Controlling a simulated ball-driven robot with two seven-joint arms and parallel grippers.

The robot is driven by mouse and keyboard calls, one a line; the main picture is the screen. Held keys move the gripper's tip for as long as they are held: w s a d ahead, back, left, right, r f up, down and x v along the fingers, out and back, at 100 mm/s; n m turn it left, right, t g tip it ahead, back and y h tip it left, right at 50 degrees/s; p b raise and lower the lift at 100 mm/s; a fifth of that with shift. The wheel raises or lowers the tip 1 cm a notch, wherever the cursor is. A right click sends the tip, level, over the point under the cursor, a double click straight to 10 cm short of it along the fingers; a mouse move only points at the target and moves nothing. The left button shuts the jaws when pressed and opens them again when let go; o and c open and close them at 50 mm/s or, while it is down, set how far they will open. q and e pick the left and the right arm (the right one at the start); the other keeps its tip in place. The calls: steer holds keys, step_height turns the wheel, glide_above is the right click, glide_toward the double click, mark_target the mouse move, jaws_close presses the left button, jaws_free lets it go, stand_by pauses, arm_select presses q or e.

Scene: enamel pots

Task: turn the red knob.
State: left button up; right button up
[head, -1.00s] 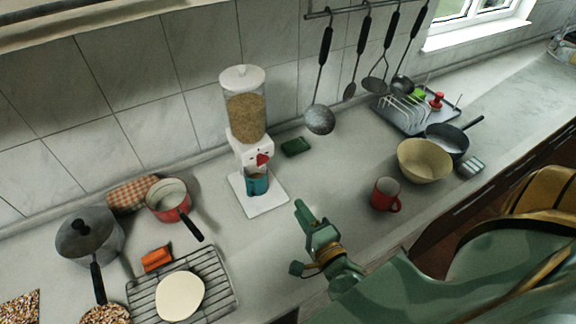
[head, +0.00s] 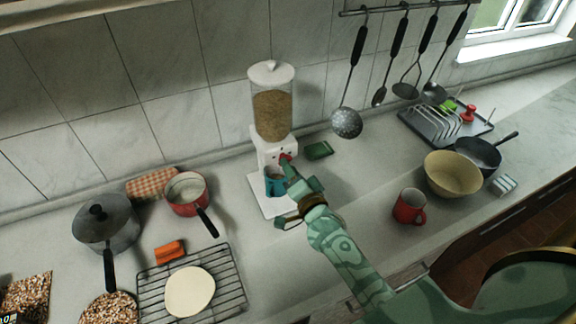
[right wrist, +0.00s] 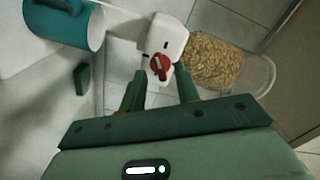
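The red knob (head: 285,158) is on the front of the white cereal dispenser (head: 272,141), which has a clear hopper of grain. In the head view my right gripper (head: 289,172) is at the dispenser's front and partly covers the knob. In the right wrist view the knob (right wrist: 160,66) shows between and just beyond the two separated fingertips of my right gripper (right wrist: 161,78). The gripper looks open, with nothing clearly held; contact with the knob cannot be told. A teal mug (head: 274,182) stands under the spout. My left gripper is not in view.
A red mug (head: 408,208) and a cream bowl (head: 452,174) stand to the right. A red saucepan (head: 186,192), a grey pot (head: 105,226) and a wire rack (head: 235,283) are left. A green sponge (head: 319,150) lies beside the dispenser. Utensils hang behind.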

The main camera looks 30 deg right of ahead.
steer(key=shift+w, duration=1.05)
steer(key=c, duration=0.6)
steer(key=shift+m+p, duration=0.7)
steer(key=shift+m, duration=2.2)
steer(key=shift+s, duration=0.1)
steer(key=o, duration=0.6)
